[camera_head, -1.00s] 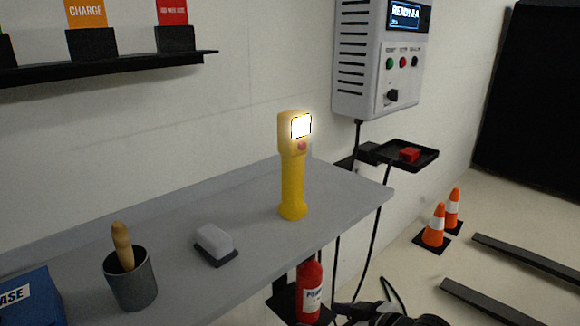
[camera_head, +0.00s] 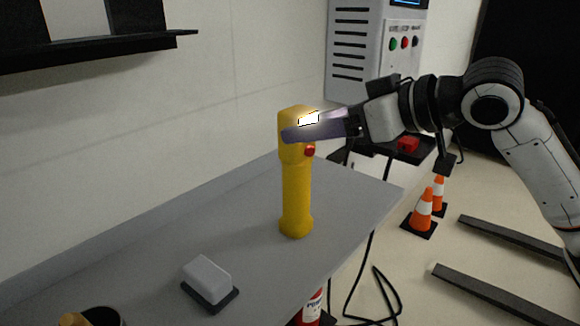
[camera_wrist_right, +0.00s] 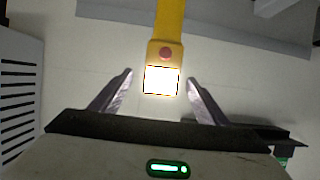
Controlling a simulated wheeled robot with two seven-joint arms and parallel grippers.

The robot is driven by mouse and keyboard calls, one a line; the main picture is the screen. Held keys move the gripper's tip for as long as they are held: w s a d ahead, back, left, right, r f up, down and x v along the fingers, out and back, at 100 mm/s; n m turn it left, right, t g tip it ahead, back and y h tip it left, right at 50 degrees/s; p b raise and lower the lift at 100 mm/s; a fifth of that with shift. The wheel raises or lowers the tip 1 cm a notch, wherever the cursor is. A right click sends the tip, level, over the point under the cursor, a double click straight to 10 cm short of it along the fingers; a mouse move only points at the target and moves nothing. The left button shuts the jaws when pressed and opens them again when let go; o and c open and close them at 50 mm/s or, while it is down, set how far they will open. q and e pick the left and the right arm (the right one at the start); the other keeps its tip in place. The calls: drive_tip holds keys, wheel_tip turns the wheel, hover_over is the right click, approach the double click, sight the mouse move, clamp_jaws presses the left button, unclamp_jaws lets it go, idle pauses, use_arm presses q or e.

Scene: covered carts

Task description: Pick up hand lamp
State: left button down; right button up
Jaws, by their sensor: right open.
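The yellow hand lamp (camera_head: 296,192) stands upright on the grey shelf (camera_head: 250,262), with its bright light face and red button near the top. My right gripper (camera_head: 292,134) comes in from the right at the height of the lamp's head, and one finger covers part of the head in the head view. In the right wrist view, the lamp's head (camera_wrist_right: 165,58) with its lit face sits between the open fingers (camera_wrist_right: 160,84), with a gap on each side. My left gripper is not in view.
A white and grey brush or eraser (camera_head: 208,281) lies on the shelf in front of the lamp. A dark cup (camera_head: 103,316) is at the lower left edge. A grey wall box (camera_head: 375,55) hangs behind. Orange cones (camera_head: 422,212) stand on the floor at right.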

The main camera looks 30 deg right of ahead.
drive_tip(key=x, duration=0.2)
drive_tip(key=shift+w+a+f, duration=0.1)
drive_tip(key=shift+w+a, duration=0.05)
drive_tip(key=shift+w, duration=0.15)
drive_tip(key=shift+w+a+p, duration=0.25)
drive_tip(key=shift+w+p, duration=0.2)
drive_tip(key=shift+w, duration=0.1)
drive_tip(key=x, duration=0.4)
drive_tip(key=shift+w+a+f, duration=0.1)
drive_tip(key=shift+w, duration=0.05)
clamp_jaws()
